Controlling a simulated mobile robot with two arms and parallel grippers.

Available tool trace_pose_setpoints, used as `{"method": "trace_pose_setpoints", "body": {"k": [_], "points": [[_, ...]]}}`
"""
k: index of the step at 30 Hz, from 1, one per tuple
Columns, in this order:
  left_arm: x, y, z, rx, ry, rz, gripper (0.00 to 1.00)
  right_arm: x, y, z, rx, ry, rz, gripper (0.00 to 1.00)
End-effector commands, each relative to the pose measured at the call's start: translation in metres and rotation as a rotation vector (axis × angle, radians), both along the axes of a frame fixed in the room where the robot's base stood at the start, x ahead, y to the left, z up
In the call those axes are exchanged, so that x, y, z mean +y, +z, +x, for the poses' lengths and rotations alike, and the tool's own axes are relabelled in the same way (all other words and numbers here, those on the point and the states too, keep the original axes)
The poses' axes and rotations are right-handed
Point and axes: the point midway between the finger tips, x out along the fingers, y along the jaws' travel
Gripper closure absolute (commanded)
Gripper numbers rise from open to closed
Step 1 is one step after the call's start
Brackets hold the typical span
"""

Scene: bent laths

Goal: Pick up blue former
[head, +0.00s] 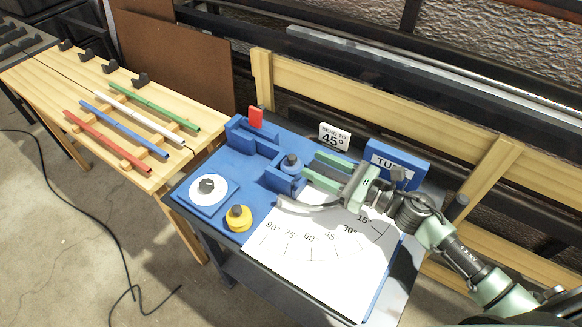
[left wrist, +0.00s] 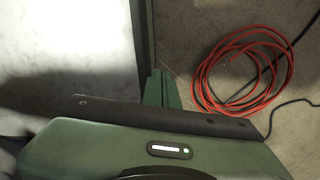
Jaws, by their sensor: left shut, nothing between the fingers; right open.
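The blue former (head: 291,163) is a small round piece with a knob on top, on the blue bench board (head: 222,165) by the blue blocks. My right gripper (head: 309,165) is open, its two green fingers pointing left at the former. The former shows just beyond the fingertips; I cannot tell whether they touch it. A white former (head: 208,188) and a yellow former (head: 238,217) stand at the board's left and front. My left gripper (left wrist: 160,78) shows only in the left wrist view, shut and empty, over the floor.
A wooden table (head: 165,122) at left holds red, blue, white and green rods. A white angle sheet (head: 318,258) covers the bench front; a curved grey piece (head: 310,208) lies near it. A "45°" sign (head: 334,136) stands behind. A red cable coil (left wrist: 245,75) lies on the floor.

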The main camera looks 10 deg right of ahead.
Motion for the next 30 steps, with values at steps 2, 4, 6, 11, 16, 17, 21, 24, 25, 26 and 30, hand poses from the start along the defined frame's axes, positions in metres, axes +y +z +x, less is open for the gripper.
{"method": "trace_pose_setpoints", "body": {"k": [2, 4, 6, 11, 16, 17, 21, 24, 25, 26, 30], "points": [[-0.002, -0.003, 0.0, 0.001, 0.0, -0.003, 1.0, 0.0, -0.015, 0.0, 0.003, -0.002, 0.004, 0.53], [-0.002, 0.002, 0.002, -0.003, -0.001, -0.003, 1.0, 0.005, -0.012, 0.006, -0.004, 0.0, 0.002, 0.53], [-0.003, 0.003, 0.007, -0.01, -0.001, -0.003, 1.0, 0.009, -0.013, 0.01, -0.001, -0.001, 0.001, 0.53], [-0.003, 0.007, 0.019, -0.028, -0.001, -0.004, 1.0, 0.017, -0.012, 0.017, -0.001, 0.0, 0.001, 0.53], [-0.001, 0.014, 0.023, -0.033, -0.001, -0.003, 1.0, 0.036, -0.01, 0.038, -0.002, -0.001, 0.002, 0.53], [-0.001, 0.015, 0.022, -0.033, -0.001, -0.003, 1.0, 0.04, -0.011, 0.041, -0.001, -0.001, 0.002, 0.53], [0.0, 0.018, 0.02, -0.03, -0.002, 0.0, 1.0, 0.05, -0.012, 0.052, -0.001, -0.001, 0.002, 0.53], [0.002, 0.017, 0.018, -0.026, -0.001, 0.002, 1.0, 0.053, -0.014, 0.054, 0.001, 0.0, 0.001, 0.53], [0.002, 0.017, 0.017, -0.025, -0.001, 0.002, 1.0, 0.053, -0.014, 0.054, 0.001, 0.0, 0.001, 0.53], [0.002, 0.017, 0.017, -0.024, -0.001, 0.002, 1.0, 0.053, -0.014, 0.054, 0.001, 0.0, 0.001, 0.53], [0.003, 0.017, 0.015, -0.021, -0.001, 0.003, 1.0, 0.053, -0.014, 0.053, 0.001, 0.0, 0.001, 0.59]]}}
